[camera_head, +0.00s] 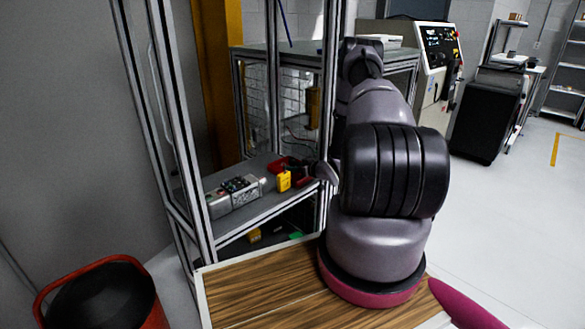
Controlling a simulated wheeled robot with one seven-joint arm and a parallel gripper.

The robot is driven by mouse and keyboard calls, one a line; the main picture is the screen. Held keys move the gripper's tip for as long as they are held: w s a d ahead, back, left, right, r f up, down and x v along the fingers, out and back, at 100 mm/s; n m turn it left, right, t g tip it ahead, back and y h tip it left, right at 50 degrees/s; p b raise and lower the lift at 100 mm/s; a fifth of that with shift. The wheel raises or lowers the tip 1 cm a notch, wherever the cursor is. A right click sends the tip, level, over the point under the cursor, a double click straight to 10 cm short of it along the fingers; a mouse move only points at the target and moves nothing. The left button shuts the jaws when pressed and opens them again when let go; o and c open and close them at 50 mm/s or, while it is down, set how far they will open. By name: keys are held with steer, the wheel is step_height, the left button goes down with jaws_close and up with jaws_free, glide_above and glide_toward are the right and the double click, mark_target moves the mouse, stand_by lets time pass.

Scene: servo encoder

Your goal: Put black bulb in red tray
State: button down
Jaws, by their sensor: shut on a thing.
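The red tray (279,164) sits on the grey shelf inside the metal-framed rack, left of my arm. My gripper (312,172) reaches in from the right at the tray's right side, and my arm hides part of it. It is shut on a small dark thing, which I take to be the black bulb; its outline is too small and dark to make out. I cannot tell whether the bulb touches the tray.
A yellow box (284,182) stands just in front of the tray. A grey device (234,195) lies to its left on the shelf. Upright metal posts (327,90) frame the rack close to my gripper. A red-rimmed bin (110,295) stands at lower left.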

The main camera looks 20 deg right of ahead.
steer(key=shift+f, duration=0.15)
steer(key=c, duration=0.5)
jaws_free()
steer(key=shift+s+d+r, duration=0.1)
steer(key=shift+s+r, duration=0.1)
steer(key=v, duration=1.1)
steer(key=shift+s+r, duration=0.2)
steer(key=shift+s, duration=0.05)
